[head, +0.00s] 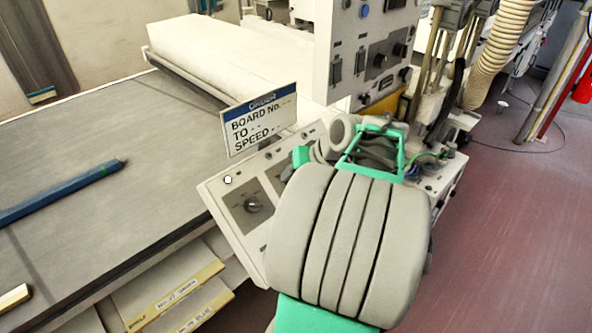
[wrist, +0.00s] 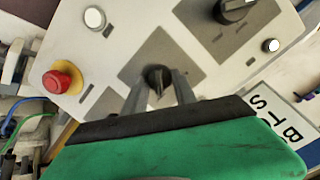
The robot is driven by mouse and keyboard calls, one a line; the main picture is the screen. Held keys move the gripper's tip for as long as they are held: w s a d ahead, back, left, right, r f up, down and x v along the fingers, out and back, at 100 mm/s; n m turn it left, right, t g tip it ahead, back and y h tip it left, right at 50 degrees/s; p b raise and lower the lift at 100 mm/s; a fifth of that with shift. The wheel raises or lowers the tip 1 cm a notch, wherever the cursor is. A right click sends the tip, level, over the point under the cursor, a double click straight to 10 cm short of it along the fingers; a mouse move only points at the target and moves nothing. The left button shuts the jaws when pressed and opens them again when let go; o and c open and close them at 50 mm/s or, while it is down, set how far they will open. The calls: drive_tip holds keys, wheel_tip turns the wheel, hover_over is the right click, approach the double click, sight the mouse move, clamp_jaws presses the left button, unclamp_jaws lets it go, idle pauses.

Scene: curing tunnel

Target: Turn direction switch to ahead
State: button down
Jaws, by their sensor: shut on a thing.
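In the wrist view a black rotary switch (wrist: 156,73) sits on a dark grey square of the pale control panel (wrist: 199,20). I take it as the direction switch, but its label cannot be read. The two grey fingers of my gripper (wrist: 160,88) are shut on it, one on each side. A light pointer line on its face points down in the picture. A second black knob (wrist: 233,10) is on the panel at the top; in the head view it is at the panel's left part (head: 252,205). In the head view my arm hides the gripper and held switch.
A red button (wrist: 62,80) on a yellow base is left of my gripper in the wrist view. White round caps (wrist: 95,18) dot the panel. A sign (head: 259,120) stands behind it. A belt table (head: 110,170) lies left; red floor (head: 510,230) is open at right.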

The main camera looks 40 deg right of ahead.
idle(0.3)
drive_tip(key=c, duration=1)
unclamp_jaws()
drive_tip(key=v, duration=0.8)
drive_tip(key=shift+f, duration=0.1)
